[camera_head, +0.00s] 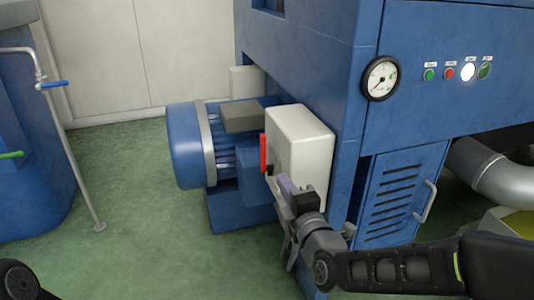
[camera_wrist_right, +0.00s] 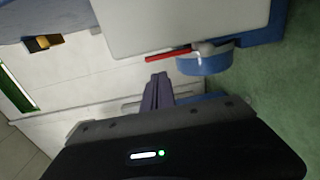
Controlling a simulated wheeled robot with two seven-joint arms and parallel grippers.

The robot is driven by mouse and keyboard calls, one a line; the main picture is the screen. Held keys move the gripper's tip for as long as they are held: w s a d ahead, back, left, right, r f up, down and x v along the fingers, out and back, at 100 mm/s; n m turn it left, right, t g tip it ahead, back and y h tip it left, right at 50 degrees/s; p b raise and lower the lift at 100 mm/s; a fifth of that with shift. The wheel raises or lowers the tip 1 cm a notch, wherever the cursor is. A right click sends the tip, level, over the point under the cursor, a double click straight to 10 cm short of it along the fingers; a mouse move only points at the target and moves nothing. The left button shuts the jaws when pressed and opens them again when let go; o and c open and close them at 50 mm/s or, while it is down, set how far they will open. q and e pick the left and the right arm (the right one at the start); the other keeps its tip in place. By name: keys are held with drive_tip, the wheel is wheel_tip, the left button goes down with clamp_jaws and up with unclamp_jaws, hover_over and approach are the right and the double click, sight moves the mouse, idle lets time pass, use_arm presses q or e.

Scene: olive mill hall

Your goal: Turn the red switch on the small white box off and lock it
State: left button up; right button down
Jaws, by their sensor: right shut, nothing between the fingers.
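The small white box (camera_head: 302,150) is mounted on the side of the blue machine. Its red switch (camera_head: 264,153) stands out from the box's left face and looks upright. In the right wrist view the white box (camera_wrist_right: 180,22) fills the top, and the red switch (camera_wrist_right: 168,54) shows as a thin bar along its edge. My right gripper (camera_head: 286,184) is shut and empty, just below the switch in the head view. In the wrist view its fingers (camera_wrist_right: 157,88) are together, apart from the switch. I see no lock in these views. My left gripper is not in view.
A blue motor (camera_head: 188,145) stands behind the box. The blue machine (camera_head: 440,90) carries a gauge (camera_head: 381,78) and several buttons. A pipe stand with a blue valve handle (camera_head: 52,84) is at the left. Green floor (camera_head: 130,200) is clear between.

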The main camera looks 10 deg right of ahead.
sight(263, 149)
drive_tip(key=w+b, duration=0.1)
drive_tip(key=w, duration=0.3)
drive_tip(key=w+b, duration=0.1)
drive_tip(key=w, duration=0.3)
drive_tip(key=w+b, duration=0.1)
drive_tip(key=w, duration=0.3)
drive_tip(key=shift+w+a+f, duration=0.1)
drive_tip(key=shift+w+a, duration=0.1)
drive_tip(key=shift+a, duration=0.2)
drive_tip(key=shift+w+b, duration=0.3)
